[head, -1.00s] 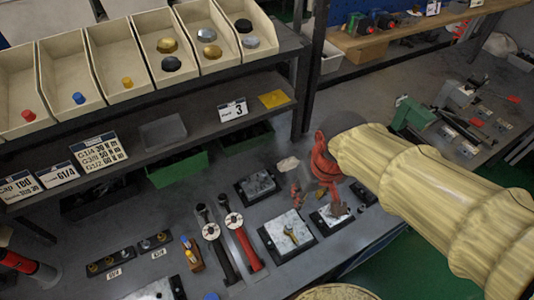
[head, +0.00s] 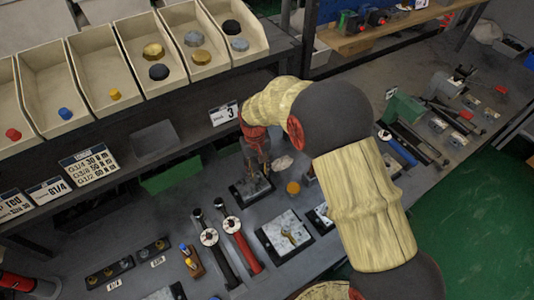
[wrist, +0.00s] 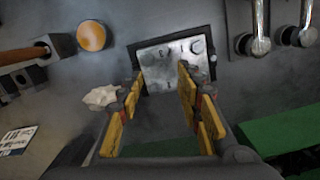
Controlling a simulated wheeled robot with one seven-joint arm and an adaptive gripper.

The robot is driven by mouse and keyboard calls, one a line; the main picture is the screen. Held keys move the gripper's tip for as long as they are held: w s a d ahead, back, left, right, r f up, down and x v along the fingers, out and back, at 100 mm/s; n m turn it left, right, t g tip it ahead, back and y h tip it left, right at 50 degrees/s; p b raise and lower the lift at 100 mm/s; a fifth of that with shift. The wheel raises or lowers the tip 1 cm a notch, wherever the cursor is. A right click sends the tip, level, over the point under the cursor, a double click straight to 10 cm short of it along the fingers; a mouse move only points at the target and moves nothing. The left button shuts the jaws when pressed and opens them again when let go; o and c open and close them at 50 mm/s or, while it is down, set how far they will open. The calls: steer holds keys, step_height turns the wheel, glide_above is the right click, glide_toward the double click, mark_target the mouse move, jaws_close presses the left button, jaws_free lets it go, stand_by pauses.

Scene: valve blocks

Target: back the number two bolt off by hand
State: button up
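A grey metal valve block on a dark base plate (head: 238,197) lies on the bench, below and close to my gripper (head: 257,168) in the head view. In the wrist view the block (wrist: 172,72) lies beyond my fingertips, with small dark marks, seemingly numerals, and bolt heads on its top face. One round bolt head (wrist: 198,46) shows at its upper right; I cannot read clearly which bolt is number two. My gripper (wrist: 158,88) is open, with its yellow-padded fingers apart and nothing visible between them. The right fingers cover part of the block's near side.
A white crumpled cloth (wrist: 100,97) and an orange round cap (wrist: 91,36) lie left of the block in the wrist view. Two long-handled wrenches, one black (head: 222,262), one red (head: 244,250), lie nearby. A shelf (head: 185,128) overhangs behind.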

mark_target(258, 172)
steer(key=shift+t, duration=0.3)
steer(key=w, duration=0.1)
steer(key=w+r, duration=0.2)
steer(key=shift+w+a, duration=0.3)
steer(key=shift+w, duration=0.1)
steer(key=shift+w+f, duration=0.1)
steer(key=shift+w, duration=0.05)
steer(key=shift+a+f+b, duration=0.1)
steer(key=shift+f+b, duration=0.5)
steer(key=shift+f, duration=3.15)
steer(key=c, duration=0.3)
jaws_close()
